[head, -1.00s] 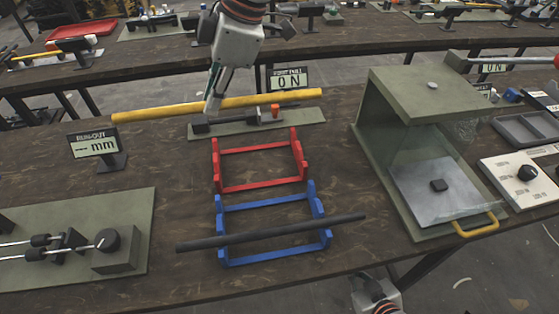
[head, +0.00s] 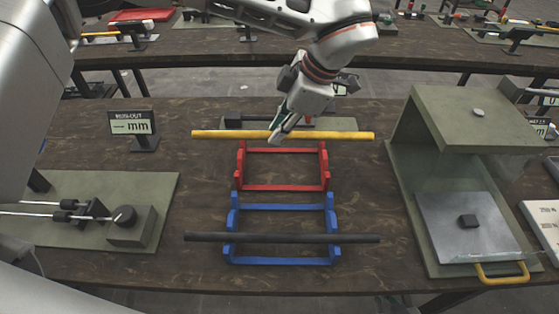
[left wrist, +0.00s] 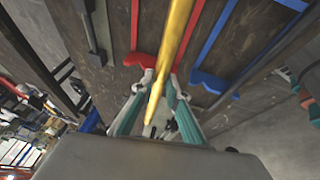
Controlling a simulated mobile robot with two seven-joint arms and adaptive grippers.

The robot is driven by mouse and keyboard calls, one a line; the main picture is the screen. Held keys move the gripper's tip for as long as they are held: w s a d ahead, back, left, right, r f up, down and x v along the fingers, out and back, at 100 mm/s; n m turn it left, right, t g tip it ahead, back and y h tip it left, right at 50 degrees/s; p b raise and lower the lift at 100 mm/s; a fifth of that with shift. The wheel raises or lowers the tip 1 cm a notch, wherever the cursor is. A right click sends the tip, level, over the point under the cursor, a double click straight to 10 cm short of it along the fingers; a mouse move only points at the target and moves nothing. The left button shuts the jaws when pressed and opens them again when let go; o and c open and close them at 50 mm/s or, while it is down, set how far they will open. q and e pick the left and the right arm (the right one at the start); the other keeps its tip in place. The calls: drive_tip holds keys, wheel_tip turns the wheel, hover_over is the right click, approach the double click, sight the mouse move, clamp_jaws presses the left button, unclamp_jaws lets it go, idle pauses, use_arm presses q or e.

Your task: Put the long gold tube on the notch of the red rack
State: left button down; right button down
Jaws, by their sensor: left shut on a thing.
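The long gold tube (head: 335,136) is held near its middle by my left gripper (head: 278,136), which is shut on it. In the head view it lies nearly level across the picture, just behind the back bar of the red rack (head: 283,187). The height between tube and rack is hard to judge. In the left wrist view the tube (left wrist: 176,35) runs between the fingers of my left gripper (left wrist: 155,100). One red rack end (left wrist: 138,60) shows close beside it. My right gripper is not visible.
A blue rack (head: 282,261) stands in front of the red one, with a dark rod (head: 215,237) across it. A green press frame (head: 465,115) with a yellow handle stands right. A run-out display (head: 133,123) and green fixture plate (head: 160,195) are left.

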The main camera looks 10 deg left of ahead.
use_arm(q)
wheel_tip(320, 180, down, 10)
drive_tip(key=shift+f, duration=0.15)
idle(0.4)
drive_tip(key=shift+f, duration=0.2)
drive_tip(key=c, duration=2)
unclamp_jaws()
drive_tip(key=shift+r, duration=0.1)
drive_tip(key=v, duration=1.2)
drive_tip(key=shift+r+b, duration=0.15)
drive_tip(key=shift+b, duration=0.15)
